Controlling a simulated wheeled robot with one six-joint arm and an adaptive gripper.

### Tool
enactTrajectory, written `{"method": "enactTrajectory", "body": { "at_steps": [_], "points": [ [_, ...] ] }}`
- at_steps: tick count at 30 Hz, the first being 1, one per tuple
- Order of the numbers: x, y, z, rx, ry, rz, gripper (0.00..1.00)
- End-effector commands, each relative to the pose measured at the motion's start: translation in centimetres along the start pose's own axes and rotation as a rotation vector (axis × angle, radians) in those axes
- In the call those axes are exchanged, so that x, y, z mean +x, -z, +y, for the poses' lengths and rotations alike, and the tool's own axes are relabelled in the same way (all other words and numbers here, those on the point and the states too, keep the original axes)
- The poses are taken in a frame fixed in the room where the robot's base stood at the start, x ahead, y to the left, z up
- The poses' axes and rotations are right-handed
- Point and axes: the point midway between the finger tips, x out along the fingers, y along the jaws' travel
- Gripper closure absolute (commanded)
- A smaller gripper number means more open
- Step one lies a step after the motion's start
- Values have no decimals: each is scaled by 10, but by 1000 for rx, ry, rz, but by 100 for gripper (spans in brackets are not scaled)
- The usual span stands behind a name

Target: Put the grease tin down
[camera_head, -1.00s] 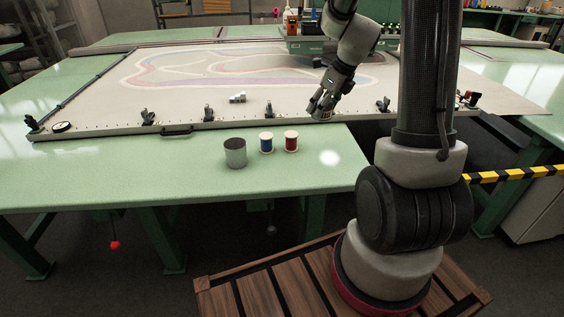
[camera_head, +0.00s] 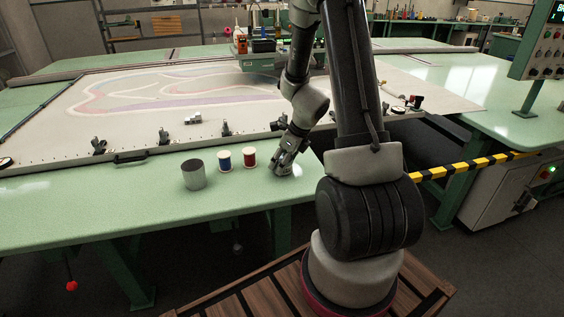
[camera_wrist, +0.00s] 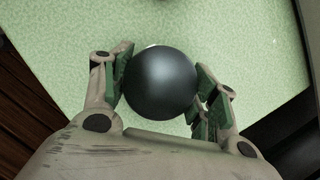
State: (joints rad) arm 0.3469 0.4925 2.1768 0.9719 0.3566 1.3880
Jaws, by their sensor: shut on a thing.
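My gripper (camera_head: 284,167) is low over the right end of the near green table (camera_head: 120,205), to the right of two thread spools. In the wrist view my gripper (camera_wrist: 165,88) has its green-padded fingers on both sides of a dark, round, smooth-topped thing, which I take to be the grease tin (camera_wrist: 160,84). It is gripped between them, with pale green tabletop beyond. In the head view the fingers hide most or all of the tin. I cannot tell whether its base touches the table.
A blue spool (camera_head: 224,160) and a red spool (camera_head: 249,158) stand left of my gripper, with a grey metal cup (camera_head: 193,174) beyond them. The clamped cloth frame (camera_head: 140,130) lies behind. The table's right edge is close. A yellow-black barrier (camera_head: 460,166) is at right.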

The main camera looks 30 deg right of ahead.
Motion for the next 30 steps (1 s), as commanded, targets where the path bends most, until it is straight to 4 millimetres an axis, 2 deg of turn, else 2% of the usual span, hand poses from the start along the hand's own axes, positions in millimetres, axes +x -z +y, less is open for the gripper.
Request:
{"method": "enactTrajectory", "body": {
  "at_steps": [11,12,15,25,30],
  "points": [
    [4,2,0,0,0,0,68],
    [4,1,0,0,0,0,33],
    [3,1,0,0,0,0,19],
    [2,0,0,-1,1,-1,19],
    [-17,-1,0,-2,3,-3,19]
  ]
}}
